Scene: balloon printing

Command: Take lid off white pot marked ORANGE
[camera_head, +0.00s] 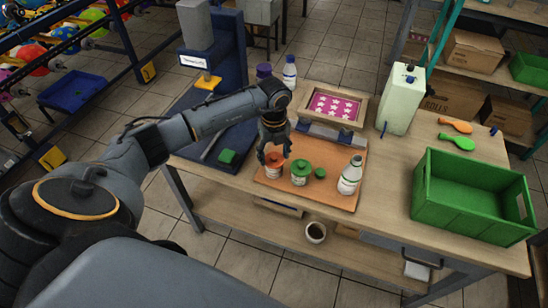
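A small white pot (273,173) with an orange top (275,159) stands at the left of the brown board (328,190) on the bench. Its marking is too small to read. My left gripper (274,154) points down right over this pot, with its fingers around the orange top. I cannot tell whether the fingers press on it or stand clear. A second pot with a green lid (301,168) stands just to the right. My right gripper is not in view.
A small green piece (320,173) and a white bottle (350,176) share the board. A framed pink star screen (334,106) lies behind. A blue press stands left.

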